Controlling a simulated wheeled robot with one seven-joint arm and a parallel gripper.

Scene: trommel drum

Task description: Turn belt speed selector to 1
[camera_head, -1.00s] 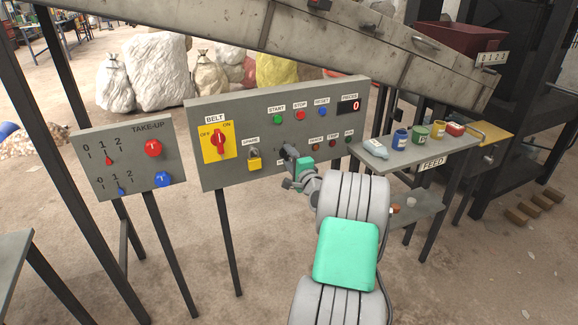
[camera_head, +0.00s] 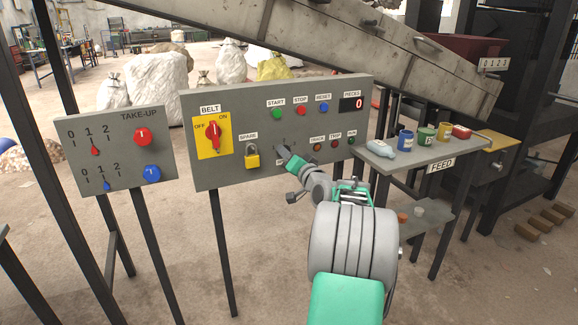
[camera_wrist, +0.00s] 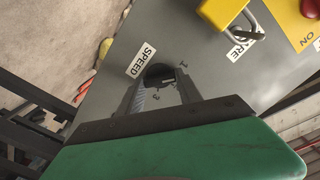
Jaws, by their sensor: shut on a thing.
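The belt speed selector (camera_wrist: 158,71) is a dark round knob on the grey control panel, beside a label reading SPEED (camera_wrist: 141,60) in the wrist view. Small scale digits show around it, partly covered by my fingers. My gripper (camera_wrist: 160,84) has its two fingers on either side of the knob and is shut on it. In the head view my gripper (camera_head: 283,153) touches the panel (camera_head: 230,175), right of the SPARE padlock, and hides the knob. I cannot tell which number the knob points to.
A yellow padlock (camera_head: 252,160) and the red BELT switch (camera_head: 213,132) are left of my gripper. Buttons (camera_head: 300,110) sit above and small lamps (camera_head: 318,146) to its right. The TAKE-UP panel (camera_head: 122,160) stands left; the feed shelf (camera_head: 400,160) with containers stands right.

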